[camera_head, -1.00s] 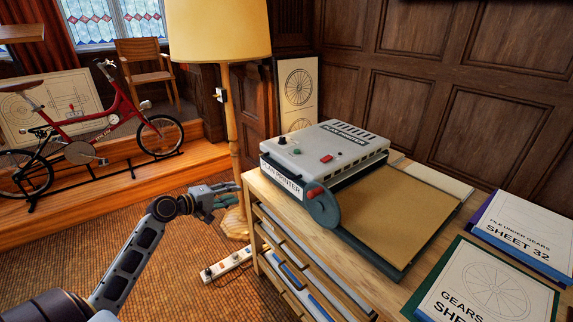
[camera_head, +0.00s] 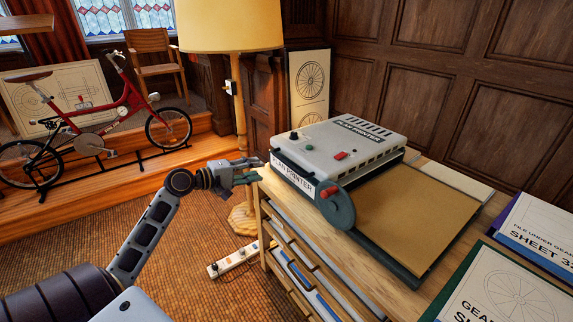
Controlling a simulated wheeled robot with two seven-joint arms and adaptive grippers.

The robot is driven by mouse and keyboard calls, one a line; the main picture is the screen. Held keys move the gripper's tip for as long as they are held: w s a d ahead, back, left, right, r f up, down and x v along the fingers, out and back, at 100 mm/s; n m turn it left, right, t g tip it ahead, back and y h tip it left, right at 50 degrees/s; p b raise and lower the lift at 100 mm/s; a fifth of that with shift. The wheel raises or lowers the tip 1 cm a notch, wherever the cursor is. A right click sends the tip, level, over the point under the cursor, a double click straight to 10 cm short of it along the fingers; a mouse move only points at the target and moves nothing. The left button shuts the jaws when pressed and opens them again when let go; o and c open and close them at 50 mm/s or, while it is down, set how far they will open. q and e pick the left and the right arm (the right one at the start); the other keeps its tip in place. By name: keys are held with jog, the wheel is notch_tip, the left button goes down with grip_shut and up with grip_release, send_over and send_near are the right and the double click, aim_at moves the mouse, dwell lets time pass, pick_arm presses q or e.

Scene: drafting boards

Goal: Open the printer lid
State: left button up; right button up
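The plan printer (camera_head: 340,146) stands on a wooden cabinet to the right of centre. Its grey lid, with a red button, a green button and a black knob on top, looks closed. A dark round wheel with a red handle (camera_head: 334,203) sits at its front corner. My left gripper (camera_head: 256,169) is just left of the printer's front left corner, at about lid height. Its fingers point toward the printer with a slim gap between them; I cannot tell whether it touches the printer or holds anything. My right gripper is not in view.
A tan bed (camera_head: 415,215) extends right of the printer. Sheet folders (camera_head: 541,232) lie at the right edge. A floor lamp (camera_head: 239,125) stands behind my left gripper. A power strip (camera_head: 236,259) lies on the floor beside the cabinet. A red bicycle (camera_head: 100,125) stands at the left.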

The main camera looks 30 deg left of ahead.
pick_arm(q)
send_near(286, 162)
jog(key=shift+w, duration=0.65)
jog(key=x, duration=0.5)
jog(key=f+b+x, duration=0.1)
jog(key=x, duration=0.2)
jog(key=shift+w+d, duration=0.1)
jog(key=shift+d, duration=0.25)
jog(key=shift+w, duration=0.15)
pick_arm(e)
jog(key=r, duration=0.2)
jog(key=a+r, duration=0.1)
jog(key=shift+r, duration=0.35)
pick_arm(q)
jog(key=shift+d, duration=0.1)
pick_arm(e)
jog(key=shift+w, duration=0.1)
pick_arm(q)
jog(key=shift+f, duration=0.1)
grip_shut()
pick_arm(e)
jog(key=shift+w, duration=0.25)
